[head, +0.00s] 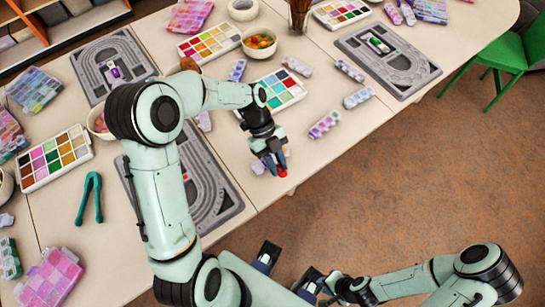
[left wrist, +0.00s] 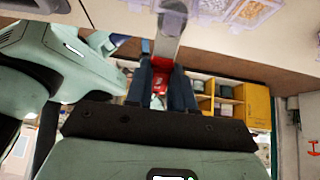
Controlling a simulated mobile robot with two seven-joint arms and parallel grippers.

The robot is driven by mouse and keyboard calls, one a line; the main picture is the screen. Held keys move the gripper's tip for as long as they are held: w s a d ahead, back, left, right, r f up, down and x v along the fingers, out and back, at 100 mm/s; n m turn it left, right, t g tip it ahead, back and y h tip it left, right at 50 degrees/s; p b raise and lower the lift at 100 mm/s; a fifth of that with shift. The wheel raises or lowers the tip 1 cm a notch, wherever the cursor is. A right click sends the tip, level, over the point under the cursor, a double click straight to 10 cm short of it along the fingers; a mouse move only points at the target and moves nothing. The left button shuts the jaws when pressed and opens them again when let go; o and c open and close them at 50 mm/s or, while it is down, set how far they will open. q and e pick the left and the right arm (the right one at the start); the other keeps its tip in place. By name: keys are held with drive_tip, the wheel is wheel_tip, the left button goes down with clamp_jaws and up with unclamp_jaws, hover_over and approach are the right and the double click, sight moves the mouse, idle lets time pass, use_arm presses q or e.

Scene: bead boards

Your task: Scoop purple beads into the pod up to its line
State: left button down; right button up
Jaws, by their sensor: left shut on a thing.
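My left gripper (head: 277,163) reaches over the front edge of the table, fingers down. In the left wrist view its fingers (left wrist: 172,85) are shut on a red-handled tool (left wrist: 159,83) with a grey part beyond, perhaps a scoop. In the head view only a bit of red shows below the fingertips. A small pod with purple (head: 113,72) lies on the far-left grey grooved board (head: 100,48). Another small pod (head: 378,45) lies on the right board (head: 425,70). I cannot tell which pod is meant, and no fill line is readable. My right gripper (head: 308,284) is low in front, its jaws unclear.
The middle grooved board (head: 225,212) is partly behind my left arm. Palettes (head: 55,158), a bead bowl (head: 259,42), a pink-purple bead case (head: 50,277) and several small strips (head: 325,124) crowd the table. Green tongs (head: 90,198) lie at left. A green chair (head: 510,60) stands at right.

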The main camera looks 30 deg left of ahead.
sight(284, 172)
use_arm(q)
drive_tip(key=d+f+y+b, duration=0.1)
drive_tip(key=t+y+b, duration=0.1)
drive_tip(key=y, duration=0.1)
drive_tip(key=shift+s+d+f+b, duration=0.35)
drive_tip(key=shift+d+t+y, duration=0.15)
drive_tip(key=shift+t+y, duration=0.15)
drive_tip(key=shift+y, duration=0.1)
drive_tip(key=shift+s+d+r+y+p, duration=0.15)
drive_tip(key=shift+r+p, duration=0.1)
drive_tip(key=shift+r, duration=0.35)
drive_tip(key=shift+w+d+r+y+p, duration=0.15)
drive_tip(key=shift+r+p, duration=0.1)
drive_tip(key=shift+r, duration=0.3)
drive_tip(key=shift+s+d+r+t+y+p, duration=0.1)
drive_tip(key=shift+s+r+t+y+p, duration=0.1)
drive_tip(key=shift+r, duration=0.2)
drive_tip(key=shift+s+d+r+t+y+p, duration=0.1)
drive_tip(key=shift+r+y+p, duration=0.1)
drive_tip(key=shift+r, duration=0.15)
drive_tip(key=shift+w, duration=0.1)
